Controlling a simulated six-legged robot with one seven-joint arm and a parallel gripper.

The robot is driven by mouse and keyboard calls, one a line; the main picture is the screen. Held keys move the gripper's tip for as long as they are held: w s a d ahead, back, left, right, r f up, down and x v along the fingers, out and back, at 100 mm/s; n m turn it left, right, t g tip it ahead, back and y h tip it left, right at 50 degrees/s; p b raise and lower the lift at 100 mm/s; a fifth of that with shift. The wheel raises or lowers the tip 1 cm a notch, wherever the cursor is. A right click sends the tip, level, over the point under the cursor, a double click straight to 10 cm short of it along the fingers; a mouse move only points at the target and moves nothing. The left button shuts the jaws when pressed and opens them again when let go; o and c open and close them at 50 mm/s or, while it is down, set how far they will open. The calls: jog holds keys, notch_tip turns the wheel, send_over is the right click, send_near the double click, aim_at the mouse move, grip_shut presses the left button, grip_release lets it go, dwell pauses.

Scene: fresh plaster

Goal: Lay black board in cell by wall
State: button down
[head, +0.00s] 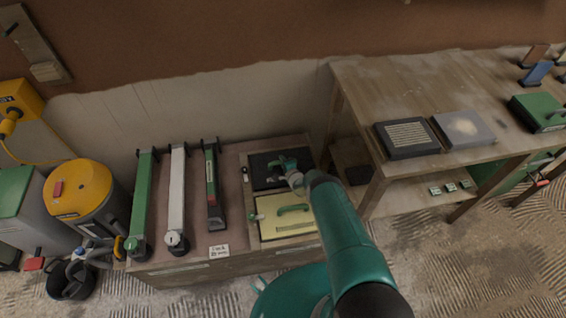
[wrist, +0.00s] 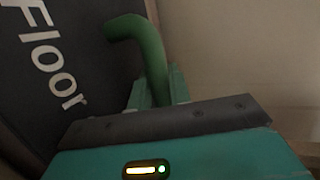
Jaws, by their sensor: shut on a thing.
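The black board (head: 262,178) is level over the far cell, by the wall, of a two-cell wooden tray (head: 246,190) on the low bench. Whether it rests on the cell floor or sits slightly above, I cannot tell. My gripper (head: 287,166) is shut on its green handle, and my wrist hides part of the board. In the wrist view, the black board (wrist: 85,60) shows white lettering "Floor", and its curved green handle (wrist: 150,50) stands between my fingers (wrist: 158,90). The near cell holds a yellow board (head: 275,222) with a green handle.
Left of the tray lie a green-black tool (head: 212,185), a white level-like tool (head: 178,195) and a green one (head: 143,200). A taller wooden table (head: 400,85) stands close on the right. A yellow-topped vacuum (head: 85,195) is on the floor at left.

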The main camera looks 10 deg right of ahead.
jog(key=c, duration=1.3)
grip_release()
jog(key=shift+f, duration=0.1)
